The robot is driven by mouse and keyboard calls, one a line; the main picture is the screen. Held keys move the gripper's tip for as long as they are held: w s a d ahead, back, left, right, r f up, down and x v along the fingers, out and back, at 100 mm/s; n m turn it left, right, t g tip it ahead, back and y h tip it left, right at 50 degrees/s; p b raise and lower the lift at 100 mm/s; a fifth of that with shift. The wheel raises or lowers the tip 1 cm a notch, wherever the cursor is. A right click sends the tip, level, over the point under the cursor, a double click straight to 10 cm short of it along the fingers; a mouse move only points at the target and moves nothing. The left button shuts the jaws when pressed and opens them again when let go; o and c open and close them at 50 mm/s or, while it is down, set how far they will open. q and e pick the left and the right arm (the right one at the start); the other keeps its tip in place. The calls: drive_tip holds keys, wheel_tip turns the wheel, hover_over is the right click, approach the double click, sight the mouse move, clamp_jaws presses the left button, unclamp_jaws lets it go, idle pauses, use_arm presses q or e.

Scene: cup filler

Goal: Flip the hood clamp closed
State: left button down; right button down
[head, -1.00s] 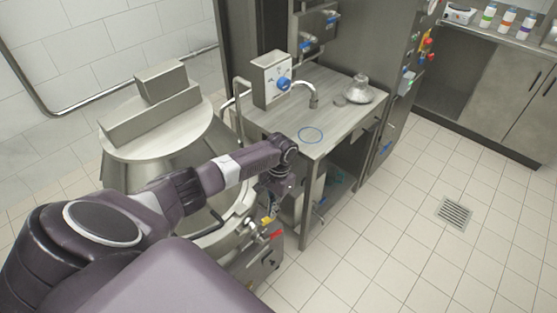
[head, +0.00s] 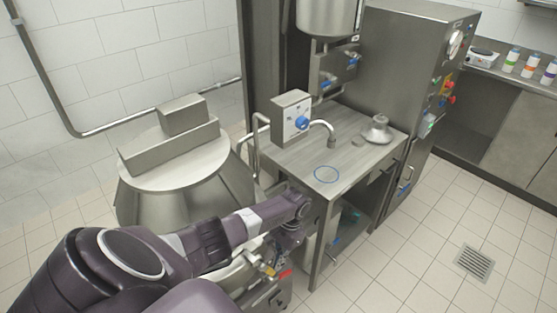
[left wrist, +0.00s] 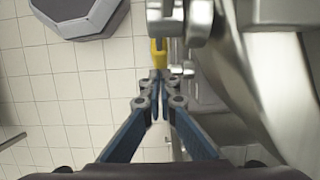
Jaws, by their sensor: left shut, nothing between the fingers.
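My left gripper (head: 290,236) is at the right side of a large steel vessel (head: 165,198). In the left wrist view its blue fingers (left wrist: 161,82) are shut with nothing between them. A short yellow piece (left wrist: 158,54) lies just beyond the fingertips, joined to a steel fitting with round ends (left wrist: 165,20). This looks like the hood clamp, but I cannot tell whether the fingers touch it. In the head view a yellow part (head: 268,269) shows below the gripper, and the clamp's shape is too small to make out. My right gripper is out of view.
A steel table (head: 290,160) with a tap and a control box (head: 291,118) stands right of the vessel. A red part (head: 286,273) sits below the gripper. The tiled floor (head: 420,250) at the right is clear, with a drain (head: 474,263).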

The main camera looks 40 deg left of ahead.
use_arm(q)
drive_tip(key=shift+s+a+f+g+b, duration=0.1)
drive_tip(key=shift+s+f+g+b, duration=0.2)
drive_tip(key=shift+s+f+g, duration=0.55)
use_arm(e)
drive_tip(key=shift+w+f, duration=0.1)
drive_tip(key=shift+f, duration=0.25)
use_arm(q)
drive_tip(key=shift+s+f, duration=0.15)
drive_tip(key=shift+s, duration=0.1)
drive_tip(key=shift+w, duration=0.1)
